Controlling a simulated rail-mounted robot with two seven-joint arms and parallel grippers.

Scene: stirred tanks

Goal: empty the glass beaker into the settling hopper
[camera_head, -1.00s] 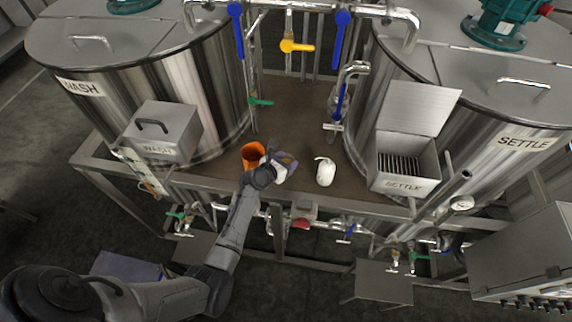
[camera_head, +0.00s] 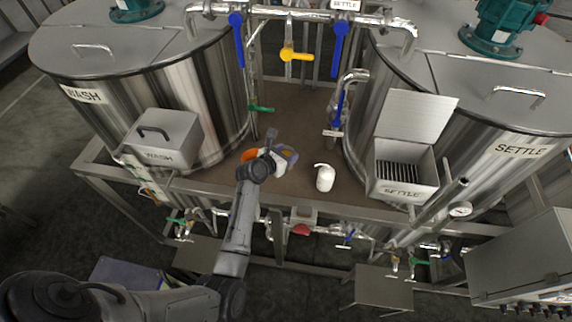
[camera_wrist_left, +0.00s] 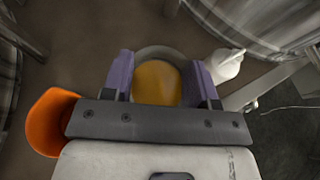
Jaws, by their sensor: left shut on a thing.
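My left gripper (camera_head: 281,156) is over the brown deck between the two tanks. In the left wrist view its purple fingers (camera_wrist_left: 162,85) are shut on the glass beaker (camera_wrist_left: 146,51), a round clear-grey rim around amber-yellow contents (camera_wrist_left: 155,82). In the head view the arm and fingers mostly hide the beaker. The settling hopper (camera_head: 402,190) is the steel box marked SETTLE on the right tank, its lid (camera_head: 418,114) raised and a dark grate inside. The gripper is well left of it. My right gripper is not in view.
An orange cup (camera_head: 249,155) stands just left of the gripper, also in the left wrist view (camera_wrist_left: 48,122). A white bottle (camera_head: 324,178) stands between gripper and hopper. The WASH hopper (camera_head: 160,139) is closed. Pipes with blue handles (camera_head: 340,42) rise behind the deck (camera_head: 290,112).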

